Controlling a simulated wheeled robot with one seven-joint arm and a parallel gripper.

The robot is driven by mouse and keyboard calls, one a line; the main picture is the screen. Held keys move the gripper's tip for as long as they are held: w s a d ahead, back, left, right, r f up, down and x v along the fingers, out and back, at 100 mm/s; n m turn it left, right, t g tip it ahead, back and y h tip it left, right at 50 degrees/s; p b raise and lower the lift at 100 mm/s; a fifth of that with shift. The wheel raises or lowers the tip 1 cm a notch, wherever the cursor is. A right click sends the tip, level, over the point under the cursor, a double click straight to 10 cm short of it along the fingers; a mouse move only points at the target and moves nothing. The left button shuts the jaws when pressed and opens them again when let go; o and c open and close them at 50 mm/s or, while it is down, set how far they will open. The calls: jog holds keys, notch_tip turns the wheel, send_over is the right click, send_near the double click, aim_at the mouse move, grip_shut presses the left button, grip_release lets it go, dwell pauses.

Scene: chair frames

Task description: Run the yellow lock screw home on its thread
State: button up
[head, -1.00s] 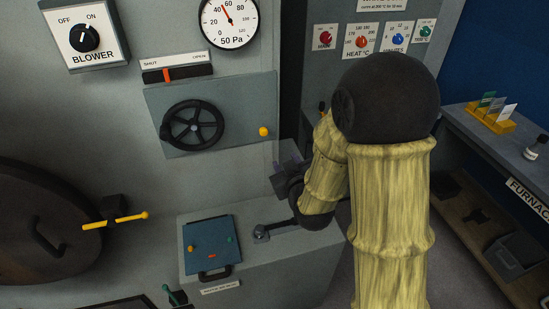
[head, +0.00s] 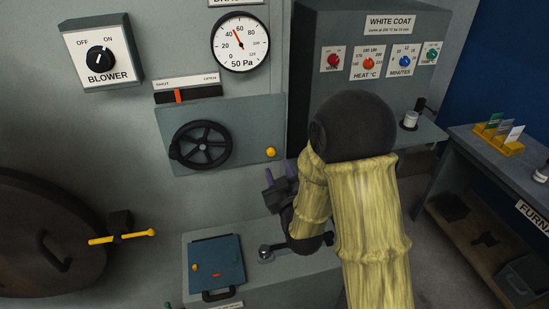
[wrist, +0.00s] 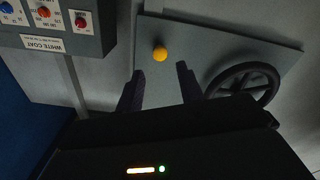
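The yellow lock screw (head: 271,152) is a small round yellow knob at the lower right of the grey plate (head: 235,120) that carries a black handwheel (head: 203,146). In the wrist view the yellow lock screw (wrist: 160,54) lies straight ahead, beyond and between my fingertips. My gripper (head: 280,182) is just below and right of the screw in the head view. In the wrist view my gripper (wrist: 160,73) is open and empty, its two dark fingers apart. I see no contact with the screw. Its thread is hidden behind the knob.
A draught slider (head: 187,96) and a gauge (head: 240,42) sit above the plate. A ledge with a blue panel (head: 216,264) and a lever (head: 266,254) lies below my gripper. The white coat box (head: 375,60) stands to the right.

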aim_at(271, 153)
jog(key=p+x, duration=0.4)
jog(key=x, duration=0.3)
jog(key=shift+f, duration=0.1)
grip_shut()
jog(key=m, duration=1.2)
jog(key=shift+d+m, duration=0.1)
jog(key=shift+m, duration=0.2)
jog(key=m, duration=1.1)
jog(key=shift+f+m, duration=0.1)
jog(key=shift+m, duration=0.2)
jog(key=m, duration=0.5)
jog(key=shift+m, duration=0.3)
jog(key=m, duration=1.1)
jog(key=shift+c, duration=1.5)
grip_release()
jog(key=shift+m, duration=0.7)
jog(key=o, duration=0.5)
